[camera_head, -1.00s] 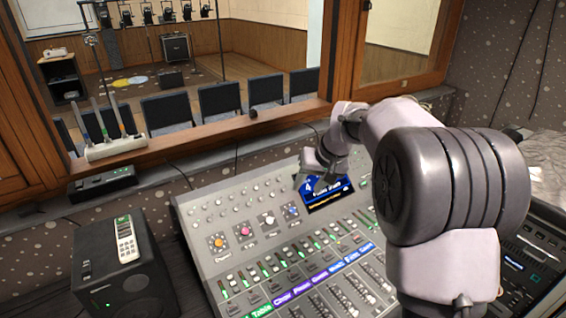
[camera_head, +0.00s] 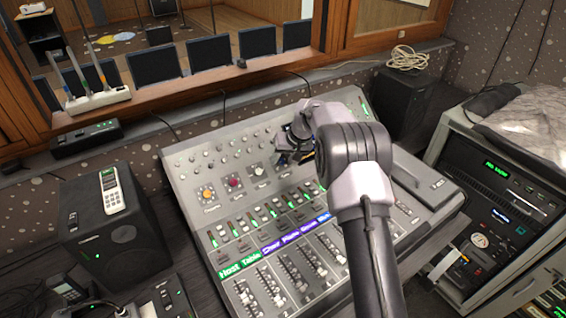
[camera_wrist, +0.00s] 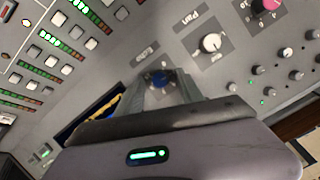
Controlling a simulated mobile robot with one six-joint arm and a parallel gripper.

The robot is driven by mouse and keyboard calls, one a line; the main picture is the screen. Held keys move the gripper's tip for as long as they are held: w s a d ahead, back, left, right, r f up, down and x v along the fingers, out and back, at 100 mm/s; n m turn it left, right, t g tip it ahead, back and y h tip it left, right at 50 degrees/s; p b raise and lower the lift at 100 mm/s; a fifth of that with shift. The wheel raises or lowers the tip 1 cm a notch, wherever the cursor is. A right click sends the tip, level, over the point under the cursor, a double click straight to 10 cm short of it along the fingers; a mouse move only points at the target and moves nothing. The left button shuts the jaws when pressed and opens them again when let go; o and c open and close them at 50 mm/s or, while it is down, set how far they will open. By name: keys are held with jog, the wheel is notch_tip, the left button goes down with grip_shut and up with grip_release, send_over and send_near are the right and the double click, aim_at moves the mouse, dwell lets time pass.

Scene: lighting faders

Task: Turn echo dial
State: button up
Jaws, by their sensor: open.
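The Echo dial (camera_wrist: 160,77) is a blue knob under the "Echo" label (camera_wrist: 147,53) on the grey mixing console (camera_head: 185,165). In the wrist view my gripper (camera_wrist: 163,88) is open, with one finger on either side of the dial. I cannot tell whether the fingers touch it. In the head view my gripper (camera_head: 284,152) is over the row of coloured dials and hides the Echo dial.
A white Pan dial (camera_wrist: 212,43) is close beside the Echo dial, and a pink dial (camera_wrist: 267,5) is farther along. An orange dial (camera_head: 208,192) ends the row at left. Faders fill the console front. A black speaker (camera_head: 115,235) stands left.

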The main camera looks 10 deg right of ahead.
jog(key=shift+w+a+f, duration=0.1)
jog(key=shift+w+f, duration=0.05)
jog(key=shift+f, duration=0.2)
grip_shut()
jog(key=m+y, duration=0.1)
jog(key=m, duration=0.3)
jog(key=shift+m, duration=0.4)
jog(key=m+y+b, duration=0.1)
jog(key=m, duration=0.1)
jog(key=m+b, duration=0.1)
jog(key=m, duration=0.1)
jog(key=shift+f+m+t+y, duration=0.1)
jog(key=shift+m+t+y, duration=0.2)
jog(key=shift+y, duration=0.1)
jog(key=shift+m, duration=0.3)
